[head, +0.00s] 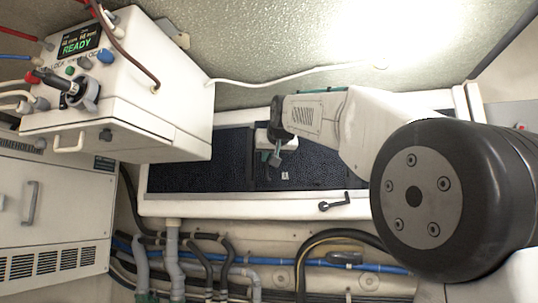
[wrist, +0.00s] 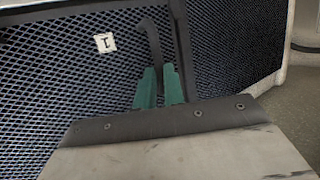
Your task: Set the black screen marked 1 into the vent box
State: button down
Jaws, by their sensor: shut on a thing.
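The black mesh screen marked 1 (head: 318,172) is at the right part of the opening in the long white vent box (head: 240,207). Its white label shows in the wrist view, where the screen (wrist: 60,85) fills the left side. My gripper (head: 274,157) is in front of the screen near its left edge in the head view. In the wrist view its green fingers (wrist: 160,86) are shut on a thin dark bent handle (wrist: 152,42) on the screen. I cannot tell whether the screen sits flush in the box.
Another dark mesh panel (head: 200,165) lies left of the screen, past a dark divider. A black latch lever (head: 334,202) is on the box's lower rim. A white control unit reading READY (head: 125,90) juts out at left. Hoses and a blue pipe (head: 365,267) run below.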

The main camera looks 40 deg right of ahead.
jog(key=shift+f, duration=0.6)
jog(key=c, duration=1.4)
grip_release()
jog(key=shift+f, duration=0.1)
jog(key=v, duration=0.8)
